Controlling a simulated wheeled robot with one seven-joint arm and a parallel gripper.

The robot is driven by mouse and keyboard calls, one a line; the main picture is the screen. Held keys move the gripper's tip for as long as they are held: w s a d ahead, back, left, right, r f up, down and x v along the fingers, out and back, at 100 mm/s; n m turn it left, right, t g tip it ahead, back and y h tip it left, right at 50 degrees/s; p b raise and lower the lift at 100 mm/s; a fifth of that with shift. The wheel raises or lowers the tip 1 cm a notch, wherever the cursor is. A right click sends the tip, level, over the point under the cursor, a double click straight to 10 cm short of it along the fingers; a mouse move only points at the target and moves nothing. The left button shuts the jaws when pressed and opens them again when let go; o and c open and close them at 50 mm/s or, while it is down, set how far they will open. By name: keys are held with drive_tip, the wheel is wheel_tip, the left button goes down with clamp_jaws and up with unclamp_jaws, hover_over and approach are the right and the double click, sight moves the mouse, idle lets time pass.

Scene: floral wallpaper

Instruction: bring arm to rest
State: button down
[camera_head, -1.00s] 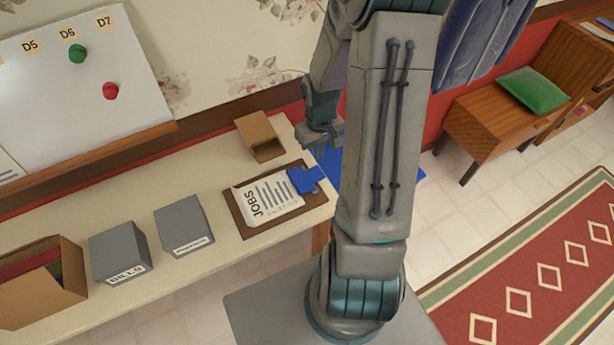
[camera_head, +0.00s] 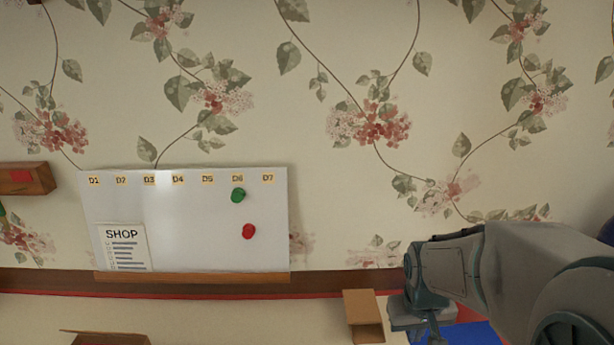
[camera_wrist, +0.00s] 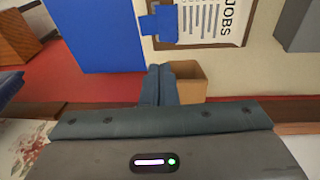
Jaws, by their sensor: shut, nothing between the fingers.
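My gripper (camera_wrist: 158,85) shows in the wrist view with its two fingers together and nothing between them. In the head view my arm comes in from the lower right, and my gripper (camera_head: 428,333) is partly cut off by the bottom edge, just right of a small open cardboard box (camera_head: 363,316). In the wrist view the box (camera_wrist: 189,82) is right beside the fingertips; I cannot tell whether they touch it. Beyond it are a clipboard with a JOBS sheet (camera_wrist: 215,22) and a blue clip (camera_wrist: 160,22) on the table.
A whiteboard (camera_head: 190,235) with a SHOP sheet, a green magnet (camera_head: 238,195) and a red magnet (camera_head: 249,231) is on the floral wall. A blue panel (camera_wrist: 95,35) lies beside the clipboard. A wooden wall shelf (camera_head: 28,179) is at the left.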

drive_tip(key=s+a+r+t+y, duration=0.1)
drive_tip(key=s+a+r+t, duration=0.1)
drive_tip(key=s+a+r, duration=0.3)
drive_tip(key=s+r, duration=0.3)
drive_tip(key=shift+s+a, duration=0.35)
